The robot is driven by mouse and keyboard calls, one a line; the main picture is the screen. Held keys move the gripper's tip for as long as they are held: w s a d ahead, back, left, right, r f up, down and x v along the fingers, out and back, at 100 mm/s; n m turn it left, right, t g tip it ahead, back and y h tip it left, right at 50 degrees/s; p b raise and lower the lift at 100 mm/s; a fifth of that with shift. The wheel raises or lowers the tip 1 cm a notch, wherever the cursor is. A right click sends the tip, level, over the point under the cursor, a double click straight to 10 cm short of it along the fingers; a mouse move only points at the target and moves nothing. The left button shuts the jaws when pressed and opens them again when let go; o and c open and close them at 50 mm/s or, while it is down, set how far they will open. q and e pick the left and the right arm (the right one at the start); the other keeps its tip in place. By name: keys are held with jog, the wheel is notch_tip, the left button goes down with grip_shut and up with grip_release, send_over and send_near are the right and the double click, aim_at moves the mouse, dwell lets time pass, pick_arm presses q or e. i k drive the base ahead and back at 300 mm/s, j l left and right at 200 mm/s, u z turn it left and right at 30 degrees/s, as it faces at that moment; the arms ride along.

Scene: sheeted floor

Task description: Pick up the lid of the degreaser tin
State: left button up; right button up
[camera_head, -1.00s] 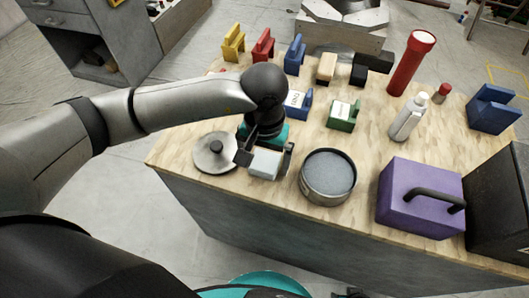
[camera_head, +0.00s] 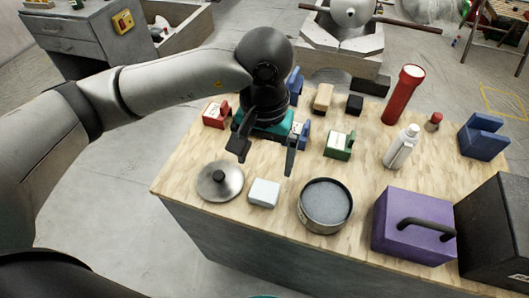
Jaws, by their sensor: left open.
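The round metal lid (camera_head: 230,191) with a dark knob lies flat on the bench, near its left front edge. The open round tin (camera_head: 325,228) stands to the right, with a grey-blue surface inside. A small pale block (camera_head: 264,193) lies between lid and tin. My left gripper (camera_head: 266,158) is open and empty, its fingers pointing down on the far side of the pale block. It is above and to the right of the lid, not touching it. My right gripper is not in view.
A purple box (camera_head: 410,240) with a black handle and a black case (camera_head: 500,235) fill the right front. A white bottle (camera_head: 402,147), red flashlight (camera_head: 403,95), green block (camera_head: 339,147) and blue block (camera_head: 485,137) stand behind. The bench's left front corner is bare.

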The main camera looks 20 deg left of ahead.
aim_at(219, 181)
jog(key=u, duration=1.1)
jog(key=z, duration=1.3)
jog(key=l+u, duration=0.1)
jog(key=u, duration=0.3)
jog(key=k+l+u, duration=0.1)
jog(key=u, duration=0.3)
